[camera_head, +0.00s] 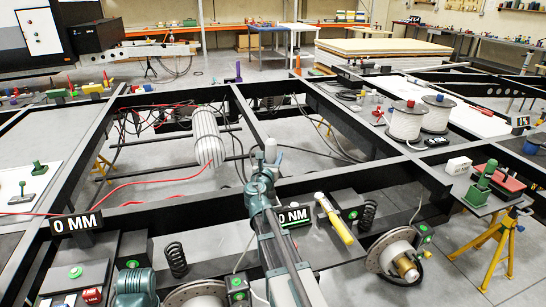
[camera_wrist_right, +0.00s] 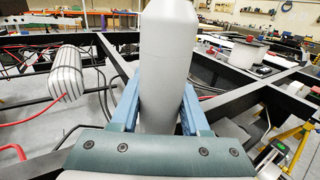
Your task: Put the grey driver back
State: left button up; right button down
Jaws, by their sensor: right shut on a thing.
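My right gripper (camera_head: 267,165) comes in from the bottom middle over the black chassis frame. It is shut on the grey driver (camera_head: 271,149), of which only a small grey part shows above the jaws. In the right wrist view the driver (camera_wrist_right: 170,60) is a thick, smooth, light grey body standing lengthwise between the blue fingers of the right gripper (camera_wrist_right: 160,112).
A ribbed grey cylinder (camera_head: 208,137) with red cables lies left of the gripper. A yellow-handled tool (camera_head: 335,218) lies on the near beam beside a "0 NM" display (camera_head: 294,216). White spools (camera_head: 407,120) stand at right. Black chassis beams (camera_head: 340,180) surround open bays.

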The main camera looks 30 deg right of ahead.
jog(key=shift+f+b, duration=4.05)
jog(key=shift+f, duration=0.4)
jog(key=shift+c, duration=1.6)
grip_release()
jog(key=v, duration=1.4)
jog(key=shift+w, duration=0.1)
